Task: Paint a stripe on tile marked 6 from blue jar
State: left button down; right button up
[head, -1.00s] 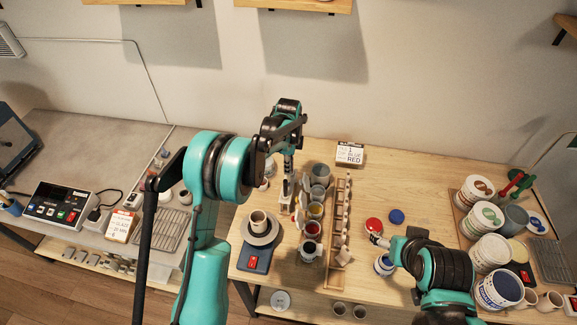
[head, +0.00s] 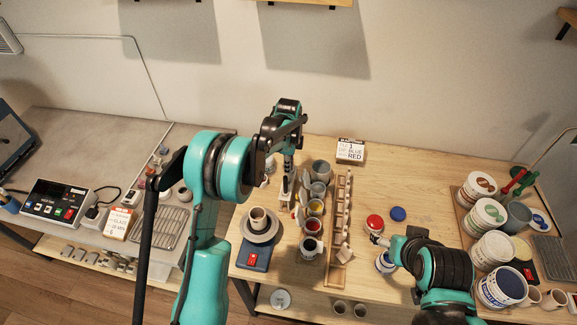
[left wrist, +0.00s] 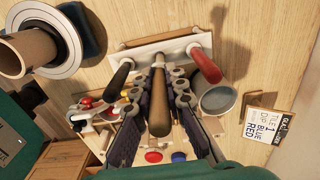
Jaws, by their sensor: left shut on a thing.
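My left gripper (left wrist: 162,88) is shut on a brown-handled brush (left wrist: 159,112), which lies between its two dark fingers in the left wrist view. A dark-handled tool (left wrist: 121,76) and a red-handled tool (left wrist: 206,65) stand either side of it in a white rack (left wrist: 150,55). A blue lid (head: 397,214) lies on the table.
A red lid (head: 374,223) lies nearby. A card (head: 350,151) reads 1, BLUE, RED. Large tubs (head: 492,251) crowd the right. A cup stands on a scale (head: 254,258) at left.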

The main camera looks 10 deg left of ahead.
pick_arm(q)
jog(key=shift+f+b, duration=2.05)
jog(key=shift+f, duration=0.45)
jog(key=shift+f+b, duration=0.25)
jog(key=shift+b, duration=0.1)
dwell(0.7)
jog(key=c, duration=1.5)
grip_release()
notch_tip(320, 180, up, 12)
